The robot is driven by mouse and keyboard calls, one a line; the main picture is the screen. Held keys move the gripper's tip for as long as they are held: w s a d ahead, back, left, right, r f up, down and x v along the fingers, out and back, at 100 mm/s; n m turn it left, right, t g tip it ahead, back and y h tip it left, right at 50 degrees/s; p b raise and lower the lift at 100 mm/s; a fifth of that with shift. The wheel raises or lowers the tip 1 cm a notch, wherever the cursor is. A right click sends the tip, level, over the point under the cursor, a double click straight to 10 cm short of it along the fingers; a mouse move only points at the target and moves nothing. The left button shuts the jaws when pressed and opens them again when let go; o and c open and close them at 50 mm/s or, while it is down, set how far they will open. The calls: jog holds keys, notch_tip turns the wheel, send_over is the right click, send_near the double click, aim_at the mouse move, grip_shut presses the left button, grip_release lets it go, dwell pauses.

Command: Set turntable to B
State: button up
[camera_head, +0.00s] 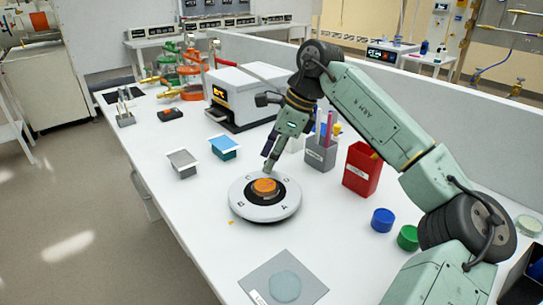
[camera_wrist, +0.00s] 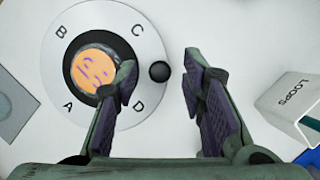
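The turntable (camera_head: 265,208) is a white round disc lettered A, B, C and D, with a black centre and an orange piece (camera_head: 264,188) on it. It also shows in the wrist view (camera_wrist: 148,48), where a round black knob (camera_wrist: 160,72) stands at its rim between C and D. My gripper (camera_head: 270,164) is over the turntable's far rim. In the wrist view my gripper (camera_wrist: 157,68) is open, with the knob appearing between its fingers and a gap on the right. I cannot tell its height above the knob.
A grey pen holder (camera_head: 320,154) and a red bin (camera_head: 361,170) stand right of the turntable. Blue (camera_head: 382,220) and green (camera_head: 408,237) caps lie farther right. A grey plate (camera_head: 262,282) is in front. Grey (camera_head: 183,163) and blue (camera_head: 224,147) boxes stand behind left.

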jog(key=v, duration=1.2)
